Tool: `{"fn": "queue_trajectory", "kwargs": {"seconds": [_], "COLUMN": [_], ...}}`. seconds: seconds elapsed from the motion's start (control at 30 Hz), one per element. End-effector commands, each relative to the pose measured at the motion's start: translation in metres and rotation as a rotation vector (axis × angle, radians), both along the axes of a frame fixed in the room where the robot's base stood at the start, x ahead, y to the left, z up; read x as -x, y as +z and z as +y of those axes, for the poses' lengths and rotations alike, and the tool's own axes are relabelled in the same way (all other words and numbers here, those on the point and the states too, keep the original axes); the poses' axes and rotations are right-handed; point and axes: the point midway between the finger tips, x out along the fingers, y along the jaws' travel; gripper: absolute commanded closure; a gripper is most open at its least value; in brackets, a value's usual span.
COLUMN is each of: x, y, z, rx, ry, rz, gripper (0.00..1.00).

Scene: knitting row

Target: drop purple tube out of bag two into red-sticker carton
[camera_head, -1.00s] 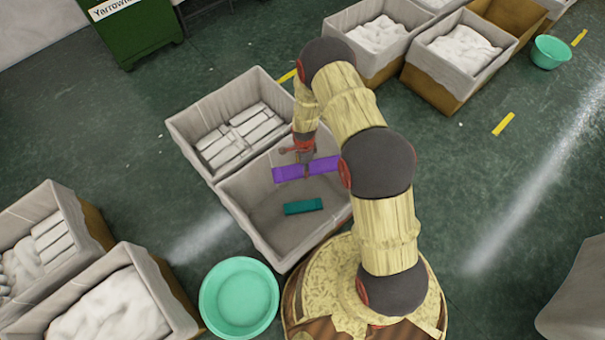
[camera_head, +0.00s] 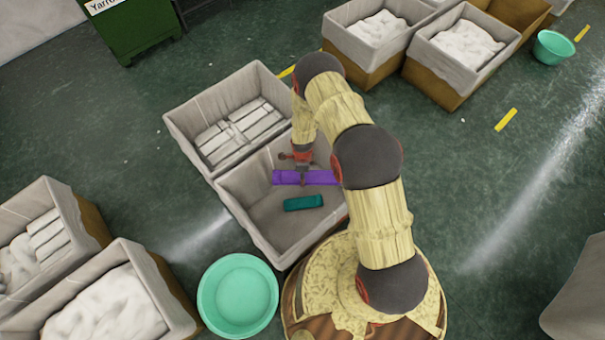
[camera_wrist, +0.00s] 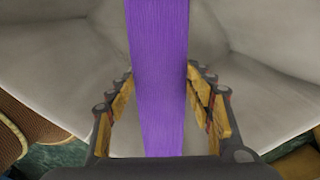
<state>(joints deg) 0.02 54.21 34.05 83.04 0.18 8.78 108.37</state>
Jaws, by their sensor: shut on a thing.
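The purple tube (camera_head: 318,177) is a long bright piece, held crosswise in my gripper (camera_head: 303,176). In the wrist view the purple tube (camera_wrist: 158,75) runs between the two fingers of my gripper (camera_wrist: 160,115), which are shut on it. It hangs over or inside the lined bin (camera_head: 248,215) in the middle; its exact height is hard to tell. A teal piece (camera_head: 303,203) lies on that bin's floor, just in front of the tube. I see no red sticker on any carton, and no bag label is readable.
A bin of grey-white blocks (camera_head: 192,112) adjoins behind. A mint basin (camera_head: 238,295) stands at the front left on the floor. Filled bins (camera_head: 75,235) stand at the left, and more (camera_head: 410,70) at the back right. The floor at right is mostly clear.

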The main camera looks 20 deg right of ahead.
Motion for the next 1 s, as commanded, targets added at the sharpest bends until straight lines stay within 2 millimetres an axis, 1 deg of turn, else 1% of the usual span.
{"fn": "queue_trajectory", "kwargs": {"seconds": [0.03, 0.1, 0.33, 0.37, 0.4, 0.7, 1.0], "x": [-0.0006, -0.0009, -0.0009, -0.0008, -0.0008, -0.0006, -0.0006], "y": [-0.0044, -0.0060, -0.0054, -0.0054, -0.0054, -0.0055, -0.0053], "z": [0.0000, 0.0000, 0.0000, 0.0000, 0.0000, 0.0000, 0.0000], "rx": [0.000, 0.000, 0.000, 0.000, 0.000, 0.000, 0.000], "ry": [0.000, 0.000, 0.000, 0.000, 0.000, 0.001, 0.001], "rz": [-0.001, -0.001, -0.001, -0.001, -0.001, -0.001, -0.001], "gripper": [0.65, 0.65, 0.65, 0.47, 0.44, 0.27, 0.27]}}
